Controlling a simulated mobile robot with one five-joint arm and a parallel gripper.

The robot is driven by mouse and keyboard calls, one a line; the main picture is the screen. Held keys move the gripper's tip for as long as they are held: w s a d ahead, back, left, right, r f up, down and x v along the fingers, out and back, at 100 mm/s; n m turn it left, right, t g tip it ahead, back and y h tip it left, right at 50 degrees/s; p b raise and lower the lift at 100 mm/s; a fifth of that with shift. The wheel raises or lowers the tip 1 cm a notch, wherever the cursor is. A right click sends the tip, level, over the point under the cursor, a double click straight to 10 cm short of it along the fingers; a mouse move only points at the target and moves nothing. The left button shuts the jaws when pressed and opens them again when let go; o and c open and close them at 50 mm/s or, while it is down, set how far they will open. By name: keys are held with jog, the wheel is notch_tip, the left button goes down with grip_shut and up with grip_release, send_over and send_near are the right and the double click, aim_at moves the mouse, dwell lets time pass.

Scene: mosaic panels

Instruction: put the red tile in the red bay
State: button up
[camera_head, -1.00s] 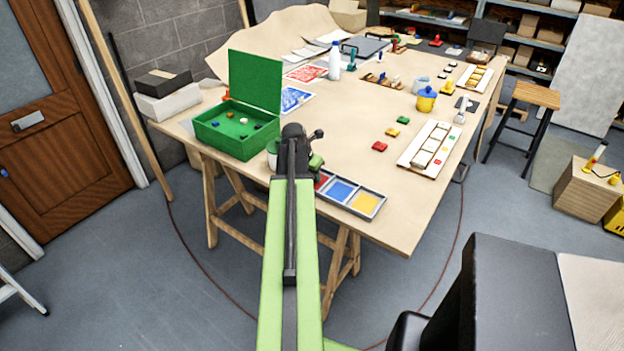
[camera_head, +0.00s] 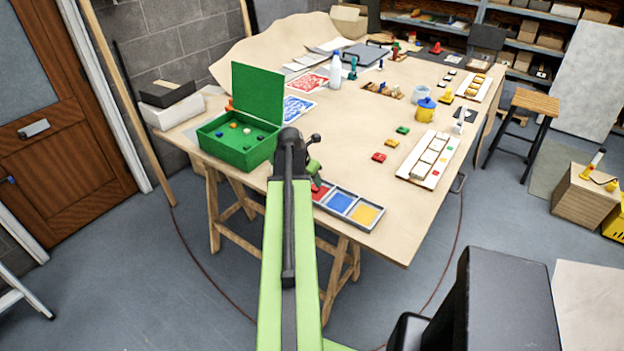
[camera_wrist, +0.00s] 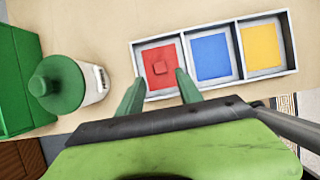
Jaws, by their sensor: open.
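The tray (camera_wrist: 216,90) has a red bay (camera_wrist: 146,84), a blue bay (camera_wrist: 211,57) and a yellow bay (camera_wrist: 260,46); it also shows at the table's near edge in the head view (camera_head: 352,224). In the head view my gripper (camera_head: 314,172) partly covers the red bay. Another red tile (camera_head: 379,157) lies on the table, right of my gripper.
A green-lidded jar (camera_wrist: 66,84) stands left of the tray, near an open green box (camera_head: 236,140). A yellow tile (camera_head: 392,143), a green tile (camera_head: 403,130) and a white panel (camera_head: 428,160) lie to the right. Bare tabletop surrounds the loose tiles.

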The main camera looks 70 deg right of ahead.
jog(key=p+v, duration=0.4)
jog(key=v, duration=0.2)
jog(key=shift+a+r, duration=0.2)
jog(key=shift+r, duration=0.1)
jog(key=w+a+f+m+t+y, duration=0.2)
jog(key=w+a+m, duration=0.5)
jog(key=w+a, duration=2)
jog(key=w+a+m+y, duration=0.2)
jog(key=a+m, duration=0.6)
jog(key=a, duration=2.7)
jog(key=shift+w+a+g+y, duration=0.3)
jog(key=shift+a+g, duration=0.1)
